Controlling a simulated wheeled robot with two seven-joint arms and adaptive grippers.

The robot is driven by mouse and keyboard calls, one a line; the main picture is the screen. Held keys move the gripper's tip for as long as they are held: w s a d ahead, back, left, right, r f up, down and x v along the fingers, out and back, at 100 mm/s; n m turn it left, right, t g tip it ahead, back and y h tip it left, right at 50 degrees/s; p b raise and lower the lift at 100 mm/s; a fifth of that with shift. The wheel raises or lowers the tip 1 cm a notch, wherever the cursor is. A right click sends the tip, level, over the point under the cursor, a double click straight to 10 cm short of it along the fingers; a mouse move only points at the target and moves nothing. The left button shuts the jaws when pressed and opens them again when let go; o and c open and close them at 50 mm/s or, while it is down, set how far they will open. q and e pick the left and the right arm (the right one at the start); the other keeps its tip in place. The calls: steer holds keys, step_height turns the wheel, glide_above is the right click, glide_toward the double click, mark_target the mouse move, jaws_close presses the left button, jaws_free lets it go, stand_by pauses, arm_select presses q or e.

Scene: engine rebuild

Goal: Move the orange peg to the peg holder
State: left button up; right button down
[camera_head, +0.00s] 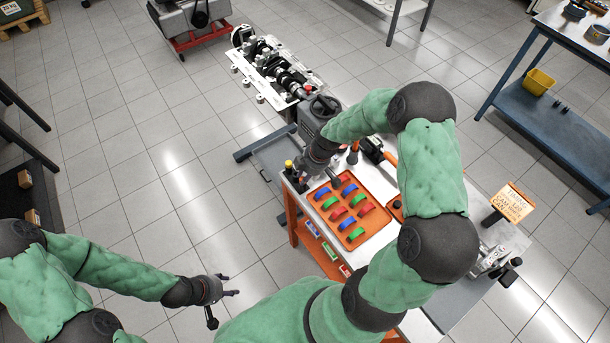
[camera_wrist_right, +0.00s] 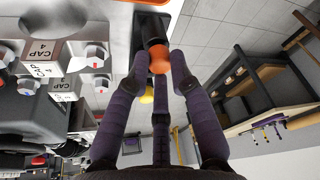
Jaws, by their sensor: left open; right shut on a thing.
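The orange peg (camera_wrist_right: 158,62) shows its rounded orange end between the fingertips of my right gripper (camera_wrist_right: 160,72), which is shut on it. A dark part lies directly beyond the orange end; I cannot tell if it is the peg's shaft or a holder. In the head view my right gripper (camera_head: 304,176) is low over the table's left corner and hides the peg. A dark block (camera_head: 292,182) with a yellow-topped peg (camera_head: 288,164) is beside it, perhaps the peg holder. My left gripper (camera_head: 224,298) is open and empty, away from the table.
An orange tray (camera_head: 323,222) with several red, green and blue pieces lies on the table close to my right gripper. A black and orange tool (camera_head: 375,150) lies behind it. An engine assembly (camera_head: 270,68) stands beyond the table. The floor around my left gripper is clear.

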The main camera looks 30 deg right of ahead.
steer(key=shift+f+b, duration=0.3)
steer(key=shift+f, duration=0.05)
steer(key=c, duration=1.3)
jaws_free()
steer(key=shift+r+p, duration=0.8)
steer(key=shift+r, duration=0.75)
steer(key=o, duration=0.5)
steer(key=v, duration=1.2)
